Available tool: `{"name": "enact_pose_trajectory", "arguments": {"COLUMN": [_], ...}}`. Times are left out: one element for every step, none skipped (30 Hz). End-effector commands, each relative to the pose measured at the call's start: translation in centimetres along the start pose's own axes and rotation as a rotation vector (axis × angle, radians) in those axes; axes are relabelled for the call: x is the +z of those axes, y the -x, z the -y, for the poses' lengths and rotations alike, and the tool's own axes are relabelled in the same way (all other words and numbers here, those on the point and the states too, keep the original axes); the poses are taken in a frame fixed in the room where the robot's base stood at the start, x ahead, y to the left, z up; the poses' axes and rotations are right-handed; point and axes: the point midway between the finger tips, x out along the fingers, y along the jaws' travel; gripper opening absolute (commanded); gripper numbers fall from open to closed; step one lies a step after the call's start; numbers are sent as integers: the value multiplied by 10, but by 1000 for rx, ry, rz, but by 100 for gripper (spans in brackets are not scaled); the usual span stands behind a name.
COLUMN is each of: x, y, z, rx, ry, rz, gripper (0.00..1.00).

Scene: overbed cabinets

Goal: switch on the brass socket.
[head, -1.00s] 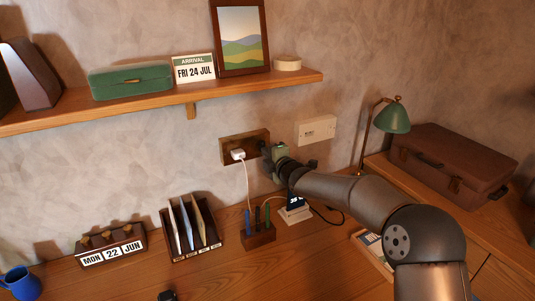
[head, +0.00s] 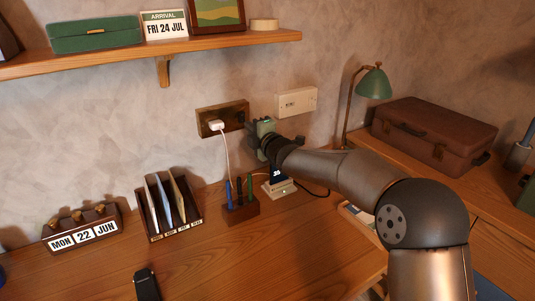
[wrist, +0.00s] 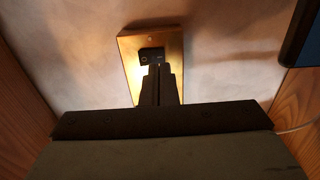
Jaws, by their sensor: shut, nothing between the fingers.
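The brass socket (head: 222,117) is a plate on the wall below the shelf. A white plug (head: 217,125) with a cable sits in its left part, and a dark fitting shows at its right end. In the wrist view the brass plate (wrist: 130,50) has a dark insert (wrist: 150,54) just beyond my fingertips. My gripper (head: 251,134) is shut and empty, beside the plate's right end in the head view. My fingers (wrist: 160,72) overlap the insert's lower part in the wrist view. I cannot tell whether they touch it. The insert's switch position is unclear.
A cream wall plate (head: 296,101) is right of the socket. The shelf (head: 165,57) runs above. Below stand a pen holder (head: 241,209), a phone stand (head: 280,188) and a letter rack (head: 166,220). A green lamp (head: 374,84) and brown suitcase (head: 435,130) are at right.

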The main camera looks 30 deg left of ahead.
Motion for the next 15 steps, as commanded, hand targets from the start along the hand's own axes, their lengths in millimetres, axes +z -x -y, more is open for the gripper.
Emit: {"name": "enact_pose_trajectory", "arguments": {"x": [0, 0, 0, 1, 1, 1, 1, 1, 2, 2, 1, 1, 1, 1, 1], "y": [12, 20, 30, 38, 45, 54, 61, 67, 75, 81, 86, 91, 95, 98, 102], "z": [11, 7, 6, 7, 7, 8, 9, 10, 11, 12, 13, 13, 13, 14, 14], "rx": [1, -1, -2, -3, -3, -4, -3, -3, -3, -3, -4, -3, -3, -3, -4], "ry": [5, 5, 4, 3, 3, 3, 3, 3, 3, 2, 2, 2, 1, 1, 1], "rz": [2, 1, 2, 3, 3, 2, 2, 3, 3, 3, 3, 3, 2, 2, 3], "gripper": [0, 0, 0, 0, 0, 0, 0, 0, 0, 0, 0, 0, 0, 0, 0]}}
